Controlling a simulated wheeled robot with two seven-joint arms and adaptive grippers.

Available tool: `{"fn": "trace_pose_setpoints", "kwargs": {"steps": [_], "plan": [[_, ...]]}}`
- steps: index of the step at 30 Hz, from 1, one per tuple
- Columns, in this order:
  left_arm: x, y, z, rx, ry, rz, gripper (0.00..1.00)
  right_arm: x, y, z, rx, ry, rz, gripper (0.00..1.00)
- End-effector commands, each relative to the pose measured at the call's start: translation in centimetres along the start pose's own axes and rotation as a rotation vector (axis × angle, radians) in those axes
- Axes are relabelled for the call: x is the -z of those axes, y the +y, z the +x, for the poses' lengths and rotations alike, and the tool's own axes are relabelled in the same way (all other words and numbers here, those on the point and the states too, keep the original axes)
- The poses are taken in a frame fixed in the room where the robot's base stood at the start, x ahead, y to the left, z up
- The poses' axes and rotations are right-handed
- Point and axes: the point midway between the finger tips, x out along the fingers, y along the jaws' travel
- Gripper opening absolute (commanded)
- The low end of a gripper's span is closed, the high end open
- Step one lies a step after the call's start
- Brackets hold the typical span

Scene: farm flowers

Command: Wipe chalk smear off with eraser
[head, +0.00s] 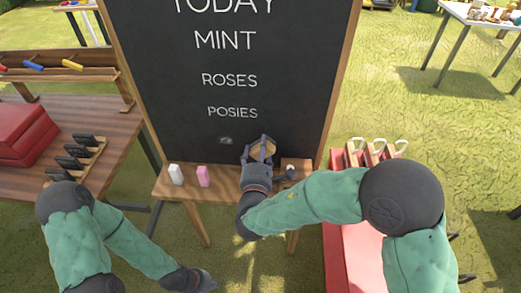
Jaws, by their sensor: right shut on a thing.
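The dark chalkboard (165,60) has white lettering and a wooden frame. A small, faint grey smear (226,140) is low on the board, below the word POSIES. My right gripper (262,149) is just right of the smear, in front of the lower board. It is shut on a brownish block, which looks like the eraser (263,152); the fingers partly hide it. I cannot tell whether the block touches the board. My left gripper (203,282) is low at the bottom, away from the board, and its fingers are too unclear to read.
A white block (176,174) and a pink block (203,176) stand on the wooden ledge (222,187) below the board. A wooden table (110,115) with a red box (22,133) is left. A red crate (350,240) is right, behind my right arm.

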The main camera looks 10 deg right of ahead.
Motion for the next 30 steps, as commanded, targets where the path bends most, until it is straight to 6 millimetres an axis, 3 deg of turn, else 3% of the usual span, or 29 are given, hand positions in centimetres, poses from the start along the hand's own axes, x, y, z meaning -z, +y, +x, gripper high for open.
{"fn": "trace_pose_setpoints", "kwargs": {"steps": [30], "plan": [[0.0,0.0,0.0,0.000,0.000,0.000,0.00,4.5,4.5,0.2,-0.003,0.001,0.000,0.38]]}}
